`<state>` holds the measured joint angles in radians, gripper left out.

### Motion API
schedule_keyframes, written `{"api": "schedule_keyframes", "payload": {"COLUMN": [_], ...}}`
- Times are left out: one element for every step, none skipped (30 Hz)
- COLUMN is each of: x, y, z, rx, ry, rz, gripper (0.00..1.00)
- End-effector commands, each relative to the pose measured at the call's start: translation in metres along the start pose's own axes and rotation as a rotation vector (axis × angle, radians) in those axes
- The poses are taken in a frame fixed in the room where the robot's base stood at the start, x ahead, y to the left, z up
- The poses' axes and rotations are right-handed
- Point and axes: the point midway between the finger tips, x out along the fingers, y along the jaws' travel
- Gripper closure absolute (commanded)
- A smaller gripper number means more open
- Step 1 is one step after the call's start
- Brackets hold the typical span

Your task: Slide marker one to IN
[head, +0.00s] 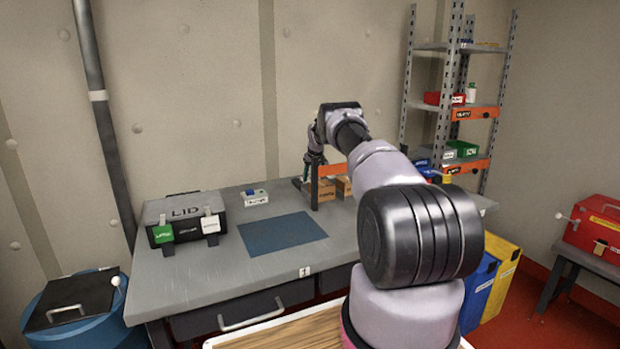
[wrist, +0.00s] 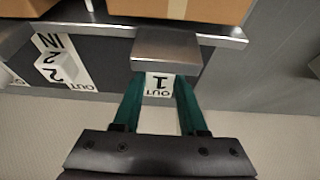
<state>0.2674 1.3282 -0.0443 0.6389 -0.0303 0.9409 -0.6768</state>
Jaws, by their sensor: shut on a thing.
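In the wrist view, my gripper (wrist: 160,88) has its two teal fingers closed on marker one (wrist: 157,84), a small piece with an upside-down "1". The word OUT shows upside down just below it, between the fingers. A plain grey metal block (wrist: 165,50) lies right beyond the fingertips and hides what is behind it; no IN label shows for marker one. In the head view, my gripper (head: 308,172) is at the small rack on the back of the bench, and the marker is too small to make out.
In the wrist view, marker two (wrist: 58,72) sits on a white strip with IN and OUT, left of my fingers. A cardboard box (wrist: 180,8) stands on the shelf above.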

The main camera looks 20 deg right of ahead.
Motion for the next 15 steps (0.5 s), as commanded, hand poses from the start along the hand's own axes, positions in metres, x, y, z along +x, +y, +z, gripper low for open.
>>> {"api": "schedule_keyframes", "payload": {"x": [0.0009, 0.001, 0.001, 0.001, 0.0009, 0.0009, 0.0009, 0.0008, 0.0008, 0.0008, 0.0007, 0.0005, 0.0, -0.001, -0.0029], "y": [0.0001, 0.0001, 0.0001, 0.0001, 0.0001, 0.0001, 0.0, 0.0, 0.0, 0.0, 0.0, 0.0, 0.0, 0.0, 0.0001], "z": [0.0019, 0.002, 0.002, 0.0019, 0.0018, 0.0017, 0.0016, 0.0015, 0.0014, 0.0014, 0.0013, 0.0012, 0.0011, 0.001, 0.0009], "rx": [0.002, 0.003, 0.003, 0.003, 0.002, 0.002, 0.002, 0.002, 0.002, 0.002, 0.002, 0.002, 0.002, 0.002, 0.002], "ry": [-0.005, -0.005, -0.005, -0.005, -0.005, -0.004, -0.004, -0.004, -0.003, -0.003, -0.003, -0.003, -0.003, -0.003, -0.003], "rz": [-0.001, -0.002, -0.002, -0.002, -0.001, -0.001, -0.001, -0.001, -0.001, -0.001, -0.001, -0.001, -0.001, -0.001, -0.001], "gripper": [1.0, 0.47, 0.32, 0.28, 0.28, 0.28, 0.28, 0.28, 0.28, 0.28, 0.28, 0.28, 0.28, 0.28, 0.28]}}
